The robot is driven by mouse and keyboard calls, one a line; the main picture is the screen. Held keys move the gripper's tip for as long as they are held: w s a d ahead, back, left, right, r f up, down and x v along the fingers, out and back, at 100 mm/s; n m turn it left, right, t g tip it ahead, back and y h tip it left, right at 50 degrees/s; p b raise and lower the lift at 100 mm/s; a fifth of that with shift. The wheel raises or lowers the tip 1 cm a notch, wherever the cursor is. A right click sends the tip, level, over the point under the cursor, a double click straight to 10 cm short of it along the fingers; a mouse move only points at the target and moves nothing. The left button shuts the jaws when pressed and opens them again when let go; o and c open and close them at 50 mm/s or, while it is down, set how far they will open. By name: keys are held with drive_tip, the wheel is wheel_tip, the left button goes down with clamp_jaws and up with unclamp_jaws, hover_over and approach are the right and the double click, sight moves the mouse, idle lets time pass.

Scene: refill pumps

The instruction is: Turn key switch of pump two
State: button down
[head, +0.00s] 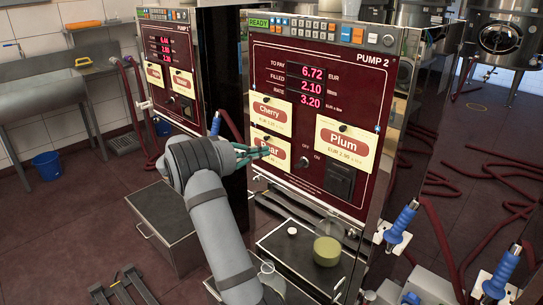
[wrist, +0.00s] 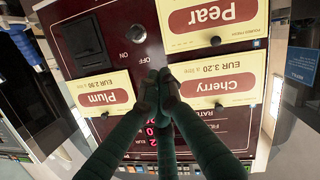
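Pump 2 (head: 340,75) has a dark red front panel. Its key switch is a small dark round knob (head: 304,161) low on the panel, beside the OFF and ON labels. In the upside-down wrist view the knob (wrist: 137,33) is fully visible above my fingertips. My gripper (head: 268,151) is in front of the Pear card, left of the knob in the head view. In the wrist view my gripper (wrist: 159,88) has its green fingertips together, with nothing visible between them. They appear apart from the knob; contact with the panel cannot be told.
Cherry (head: 270,111), Pear (head: 272,142) and Plum (head: 345,142) cards are pinned around the switch. A black square socket (head: 340,180) is right of it. Below are a shelf (head: 270,237) and a beaker of yellow-green liquid (head: 327,250). Pump 1 (head: 168,70) stands left.

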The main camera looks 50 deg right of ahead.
sight(299, 166)
drive_tip(key=s+d+f+p, duration=0.1)
drive_tip(key=d, duration=0.2)
drive_tip(key=s+d+f, duration=0.1)
drive_tip(key=d+f, duration=0.1)
drive_tip(key=d, duration=0.1)
drive_tip(key=s+d+f+p, duration=0.1)
drive_tip(key=d+f, duration=0.1)
drive_tip(key=shift+s+d+f+p, duration=0.2)
drive_tip(key=shift+s+d+p, duration=0.1)
drive_tip(key=shift+d, duration=0.1)
drive_tip(key=shift+w+a+f, duration=0.1)
drive_tip(key=shift+a, duration=0.05)
